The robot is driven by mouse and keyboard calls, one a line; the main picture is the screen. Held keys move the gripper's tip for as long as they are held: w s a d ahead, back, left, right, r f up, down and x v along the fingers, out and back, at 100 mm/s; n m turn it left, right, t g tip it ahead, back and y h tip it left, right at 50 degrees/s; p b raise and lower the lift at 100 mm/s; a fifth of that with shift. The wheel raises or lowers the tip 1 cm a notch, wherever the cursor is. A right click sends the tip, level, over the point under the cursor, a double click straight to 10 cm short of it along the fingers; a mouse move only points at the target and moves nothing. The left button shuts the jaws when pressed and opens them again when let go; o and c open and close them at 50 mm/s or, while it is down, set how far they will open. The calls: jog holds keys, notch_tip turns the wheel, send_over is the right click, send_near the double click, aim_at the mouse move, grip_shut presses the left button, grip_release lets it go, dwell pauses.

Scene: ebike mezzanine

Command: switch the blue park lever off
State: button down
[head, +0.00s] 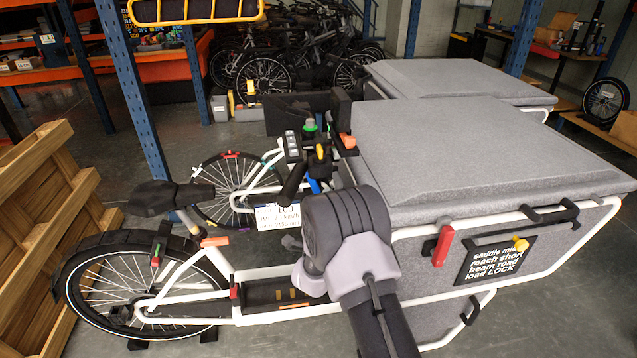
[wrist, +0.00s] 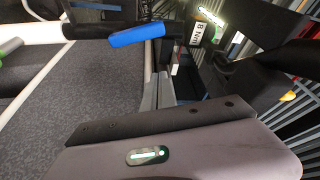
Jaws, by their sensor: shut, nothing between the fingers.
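The blue park lever (wrist: 137,34) shows in the wrist view as a short blue bar at the upper left, beside a dark handle. In the head view a small blue piece (head: 313,186) shows below the handlebar, just left of my arm's wrist. My gripper (wrist: 162,122) fills the lower part of the wrist view, shut and empty, with a visible gap in the picture between it and the lever. In the head view my arm hides the gripper's tips. I cannot tell whether it touches anything.
A white-framed cargo bike with a large grey box (head: 470,150) stands to the right. A handlebar with a yellow lever (head: 321,152) and a green knob (head: 310,126) is near. A saddle (head: 170,197) and wooden crate (head: 45,220) are left. A red lever (head: 442,246) is on the box.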

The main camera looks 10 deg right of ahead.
aim_at(314, 183)
jog(key=f+b+x, duration=0.1)
jog(key=b+x, duration=0.1)
jog(key=x, duration=0.7)
jog(key=shift+a+f+b, duration=0.2)
jog(key=shift+a+b, duration=0.45)
jog(key=shift+a, duration=1.25)
